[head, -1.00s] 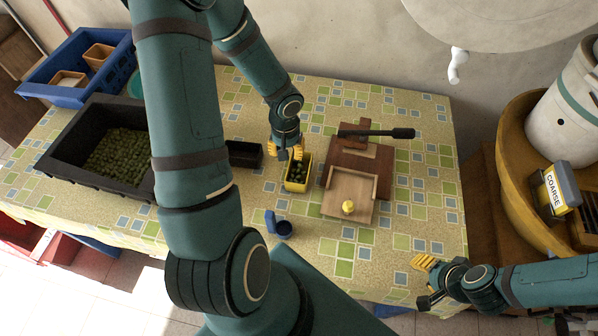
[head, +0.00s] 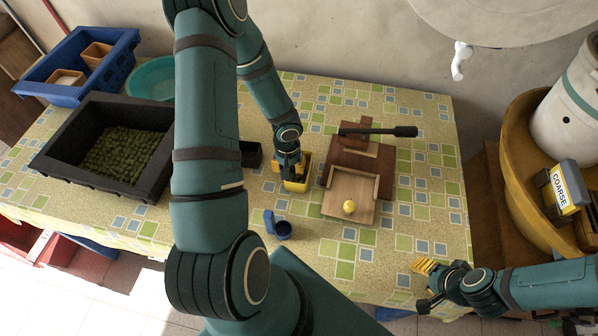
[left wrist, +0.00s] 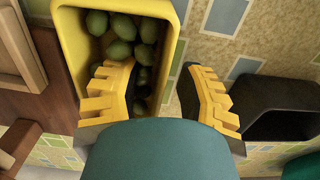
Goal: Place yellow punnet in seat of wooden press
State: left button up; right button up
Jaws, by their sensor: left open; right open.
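The yellow punnet (head: 298,187) stands on the table left of the wooden press (head: 343,166). In the left wrist view the punnet (left wrist: 170,60) holds several green fruits. My left gripper (left wrist: 160,70) is open at its right wall, one finger over the inside and the other outside. In the head view my left gripper (head: 284,168) partly hides the punnet. The press has a pale walled seat (head: 352,186) with a yellow round thing (head: 348,206) at its front and a dark lever. My right gripper (head: 426,285) is open and empty near the table's front right edge.
A small blue container (head: 282,230) with a raised lid stands in front of the punnet. A black box (head: 251,154) is behind left. A large black crate (head: 60,172) of green fruit stands at the left.

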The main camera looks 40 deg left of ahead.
pick_arm(q)
grip_shut()
